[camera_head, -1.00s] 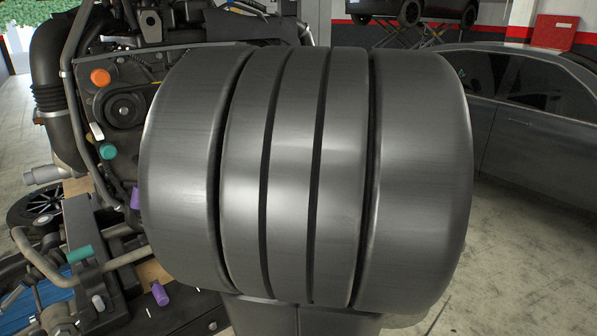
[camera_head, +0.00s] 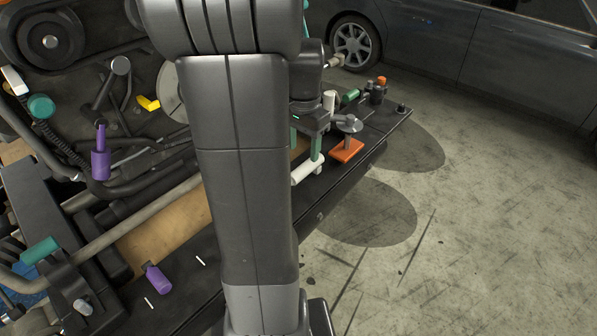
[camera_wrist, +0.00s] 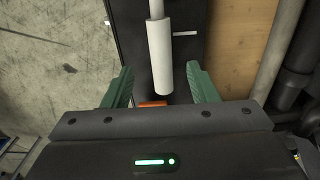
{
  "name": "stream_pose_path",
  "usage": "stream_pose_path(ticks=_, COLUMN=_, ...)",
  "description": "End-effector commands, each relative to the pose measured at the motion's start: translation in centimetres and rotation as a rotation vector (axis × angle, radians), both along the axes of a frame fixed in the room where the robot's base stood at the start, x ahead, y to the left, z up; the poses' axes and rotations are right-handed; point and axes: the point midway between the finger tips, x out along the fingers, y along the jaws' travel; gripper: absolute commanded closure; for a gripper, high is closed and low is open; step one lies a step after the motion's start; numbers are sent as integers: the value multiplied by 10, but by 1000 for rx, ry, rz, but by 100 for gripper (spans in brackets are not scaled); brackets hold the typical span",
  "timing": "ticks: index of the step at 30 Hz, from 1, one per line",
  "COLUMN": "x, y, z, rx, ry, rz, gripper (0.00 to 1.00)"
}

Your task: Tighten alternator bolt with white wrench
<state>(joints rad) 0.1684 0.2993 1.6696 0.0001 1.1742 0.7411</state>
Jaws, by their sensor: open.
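The white wrench (camera_head: 306,173) lies on the dark bench top, its thick white handle toward the front. In the wrist view its white handle (camera_wrist: 160,60) lies between the two green fingers of my gripper (camera_wrist: 161,84), with a gap on each side. In the head view my gripper (camera_head: 312,148) is above the bench at the wrench, fingers pointing down. It is open and holds nothing. The engine (camera_head: 90,110) stands at the left, partly behind my arm. I cannot pick out the alternator bolt.
An orange-based stand with a grey disc (camera_head: 346,152) is just right of my gripper. A green-handled tool (camera_head: 350,96) and other small items lie at the bench's far end. A purple-handled tool (camera_head: 157,278) lies front left. Open floor (camera_head: 470,220) is at the right.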

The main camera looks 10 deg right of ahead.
Motion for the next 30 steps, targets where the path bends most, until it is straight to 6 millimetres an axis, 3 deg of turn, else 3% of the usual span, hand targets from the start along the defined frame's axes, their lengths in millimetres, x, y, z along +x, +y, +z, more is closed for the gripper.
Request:
stream_pose_path(ticks=3, x=0, y=0, z=-20, rx=0, ry=3, rz=1, gripper=47)
stream_pose_path(ticks=11, x=-1, y=1, z=-39, rx=0, ry=1, rz=1, gripper=47)
stream_pose_path(ticks=19, x=-4, y=5, z=-76, rx=0, ry=2, rz=1, gripper=47)
stream_pose_path(ticks=29, x=-4, y=4, z=-84, rx=0, ry=-1, rz=1, gripper=47)
stream_pose_path(ticks=30, x=-3, y=4, z=-84, rx=0, ry=-1, rz=1, gripper=53)
